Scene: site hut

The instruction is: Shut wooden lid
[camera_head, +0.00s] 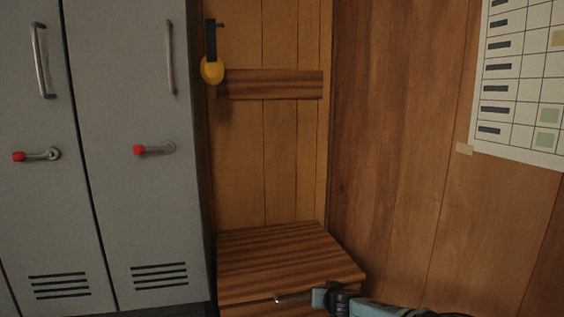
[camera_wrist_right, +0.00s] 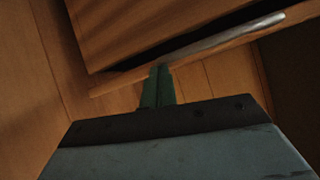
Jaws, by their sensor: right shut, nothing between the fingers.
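The wooden lid (camera_head: 285,250) lies on top of a striped wooden box at the foot of the wall. It looks low and nearly level. A silver bar handle (camera_head: 296,297) is on its front edge; the handle also shows in the right wrist view (camera_wrist_right: 222,38). There, a dark gap shows between the handle's wooden edge and the striped wood, though its depth is unclear. My right gripper (camera_head: 318,299) is at the lid's front edge beside the handle. Its green fingers (camera_wrist_right: 158,84) are together and empty; I cannot tell whether they touch the lid. My left gripper is out of view.
Grey lockers (camera_head: 137,110) with red-tipped latches stand at the left, close to the box. A paper chart (camera_head: 525,75) is on the right wall. The space above the lid is clear.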

